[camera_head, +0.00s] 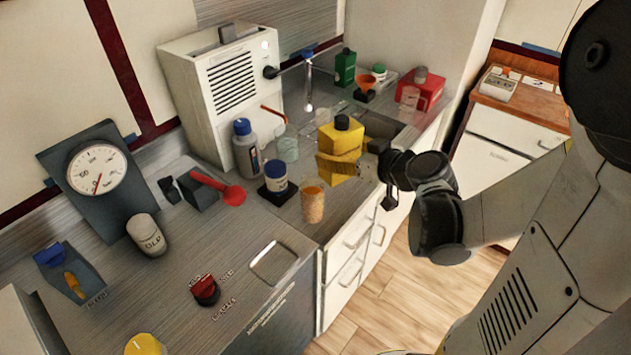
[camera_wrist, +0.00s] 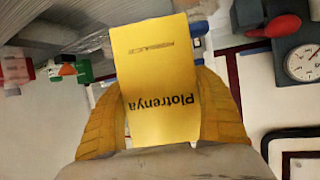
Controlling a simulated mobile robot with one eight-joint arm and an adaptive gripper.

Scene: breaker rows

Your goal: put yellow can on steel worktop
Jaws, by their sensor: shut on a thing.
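The yellow can (camera_head: 342,137) is a boxy container with a dark cap. In the wrist view the can (camera_wrist: 157,80) fills the middle, with upside-down dark lettering on its face. My gripper (camera_head: 345,165) has yellow ribbed fingers, shut on the can from both sides; the fingers also show in the wrist view (camera_wrist: 163,115). The can is near the sink, at the counter's front edge; I cannot tell whether its base touches anything. The grey brushed steel worktop (camera_head: 150,290) is at the front left, with bare stretches between its objects.
A cork-filled glass jar (camera_head: 313,204), a blue-lidded jar (camera_head: 276,178) and a glass beaker (camera_head: 287,145) stand left of the can.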

